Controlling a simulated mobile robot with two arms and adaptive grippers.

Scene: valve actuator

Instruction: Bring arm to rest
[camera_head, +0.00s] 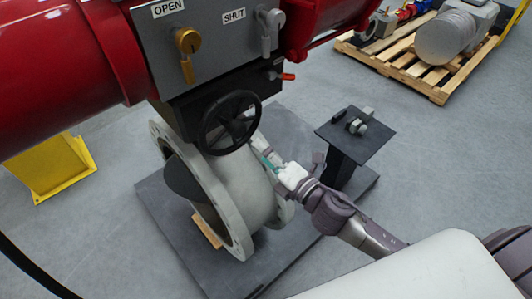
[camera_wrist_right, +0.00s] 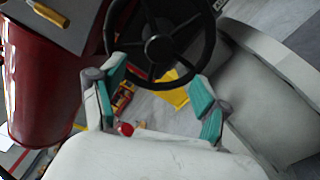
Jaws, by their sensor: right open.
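My right gripper (camera_head: 262,153) reaches in from the lower right and is beside the lower right of the black handwheel (camera_head: 231,122) in the head view. In the wrist view its teal-padded fingers (camera_wrist_right: 157,92) are spread apart with nothing between them. The handwheel (camera_wrist_right: 158,47) shows just beyond the fingertips there; I cannot tell whether they touch it. The valve actuator has a grey panel (camera_head: 215,50) with a yellow OPEN handle (camera_head: 187,45) and a grey SHUT handle (camera_head: 269,30). My left gripper is out of view.
A large pale flanged valve body (camera_head: 235,190) stands on a dark base plate below the handwheel. A small dark stand (camera_head: 357,135) with grey parts is close to my right arm. A wooden pallet (camera_head: 425,75) is farther back. Grey floor lies open around.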

